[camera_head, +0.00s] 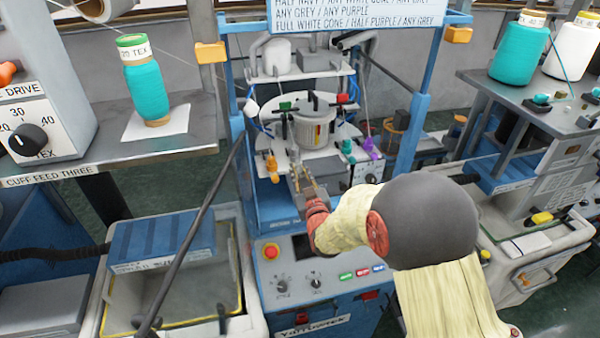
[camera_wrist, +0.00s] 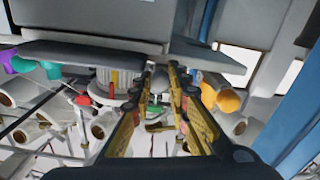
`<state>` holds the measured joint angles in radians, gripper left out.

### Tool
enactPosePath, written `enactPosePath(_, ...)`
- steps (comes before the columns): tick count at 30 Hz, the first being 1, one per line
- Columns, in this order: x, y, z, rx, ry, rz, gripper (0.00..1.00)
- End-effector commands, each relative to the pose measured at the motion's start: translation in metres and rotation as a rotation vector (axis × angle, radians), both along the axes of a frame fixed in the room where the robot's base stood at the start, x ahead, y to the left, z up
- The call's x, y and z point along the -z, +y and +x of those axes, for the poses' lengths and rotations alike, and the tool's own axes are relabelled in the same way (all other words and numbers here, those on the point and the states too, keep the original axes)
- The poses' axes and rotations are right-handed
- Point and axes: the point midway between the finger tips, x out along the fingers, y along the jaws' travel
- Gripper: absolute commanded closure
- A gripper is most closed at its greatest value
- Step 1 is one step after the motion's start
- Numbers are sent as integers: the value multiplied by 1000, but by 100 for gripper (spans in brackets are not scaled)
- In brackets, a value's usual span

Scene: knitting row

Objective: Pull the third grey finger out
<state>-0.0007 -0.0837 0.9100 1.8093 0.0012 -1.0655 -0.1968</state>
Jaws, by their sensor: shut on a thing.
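The knitting head (camera_head: 312,128) is a pale round cylinder on a white plate at the blue machine, with coloured pieces around it. My gripper (camera_head: 302,178) reaches to the front of this plate, between the orange finger (camera_head: 272,165) and the teal finger (camera_head: 348,152). In the wrist view, the yellow and dark jaws of my gripper (camera_wrist: 161,72) are close together at the tips, shut on a small grey finger that they mostly hide. I cannot tell which grey finger it is. The orange finger (camera_wrist: 227,100) is beside the right jaw.
A purple finger (camera_head: 371,148) stands right of the teal one. The blue frame posts (camera_head: 406,135) flank the head. The control panel (camera_head: 318,280) lies below. A teal yarn cone (camera_head: 147,90) stands on the left table. White cones (camera_wrist: 55,108) fill the wrist view's left.

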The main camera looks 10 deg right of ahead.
Motion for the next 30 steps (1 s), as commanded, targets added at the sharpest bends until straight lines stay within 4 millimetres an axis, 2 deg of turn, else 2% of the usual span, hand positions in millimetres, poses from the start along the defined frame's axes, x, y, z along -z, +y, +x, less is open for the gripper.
enactPosePath(5, 2, 0, -9, -1, 1, -1, 100)
enactPosePath(12, 2, 1, -31, -2, 1, 0, 100)
enactPosePath(20, 3, 1, -33, -1, 5, 0, 100)
enactPosePath(21, 3, 1, -33, -2, 5, 0, 82)
enactPosePath(30, 4, 1, -33, -3, 8, -1, 65)
